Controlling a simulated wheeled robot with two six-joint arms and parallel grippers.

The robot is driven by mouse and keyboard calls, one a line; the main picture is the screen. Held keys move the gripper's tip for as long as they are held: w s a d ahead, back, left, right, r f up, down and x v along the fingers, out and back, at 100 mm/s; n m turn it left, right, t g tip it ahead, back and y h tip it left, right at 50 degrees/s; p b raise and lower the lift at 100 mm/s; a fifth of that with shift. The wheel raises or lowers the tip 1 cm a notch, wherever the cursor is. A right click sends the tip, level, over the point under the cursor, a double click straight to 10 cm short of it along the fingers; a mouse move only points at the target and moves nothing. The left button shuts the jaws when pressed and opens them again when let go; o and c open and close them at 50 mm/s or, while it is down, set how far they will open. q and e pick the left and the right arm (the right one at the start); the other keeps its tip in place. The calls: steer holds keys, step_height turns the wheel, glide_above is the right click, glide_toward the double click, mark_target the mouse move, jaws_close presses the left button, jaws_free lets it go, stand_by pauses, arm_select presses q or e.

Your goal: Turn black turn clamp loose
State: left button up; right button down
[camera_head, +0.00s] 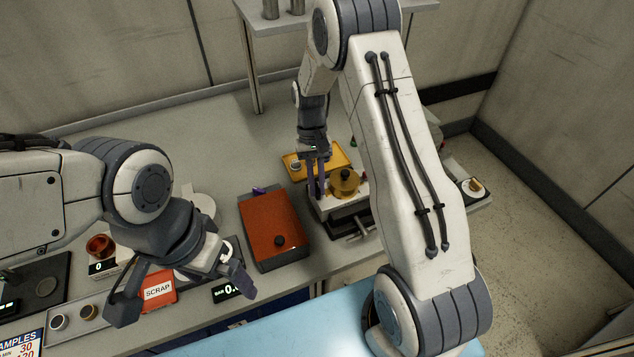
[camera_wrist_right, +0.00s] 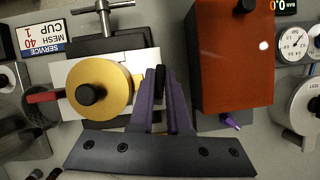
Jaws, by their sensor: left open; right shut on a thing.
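The black turn clamp (camera_wrist_right: 160,78) is a small upright black piece beside the gold round drum (camera_wrist_right: 112,76) in the right wrist view. My right gripper (camera_wrist_right: 161,88) has its purple fingers close together at the clamp and is shut on it; the fingers hide part of it. In the head view this gripper (camera_head: 318,178) points down just left of the gold drum (camera_head: 344,182), and I cannot make out the clamp there. My left gripper (camera_head: 183,292) is open and empty at the lower left, with its fingers wide apart.
An orange-red box (camera_head: 272,222) with a black knob stands left of the pump. A yellow tray (camera_head: 330,152) lies behind it. A red SCRAP bin (camera_head: 158,291) is near my left gripper.

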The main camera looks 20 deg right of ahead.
steer(key=shift+w+r+n+h, duration=0.1)
steer(key=shift+n+h, duration=0.3)
steer(key=shift+n, duration=0.7)
steer(key=c, duration=0.9)
jaws_free()
steer(key=shift+w+r, duration=0.15)
steer(key=shift+r, duration=0.15)
steer(key=shift+b+v, duration=1.05)
steer(key=shift+v, duration=3.8)
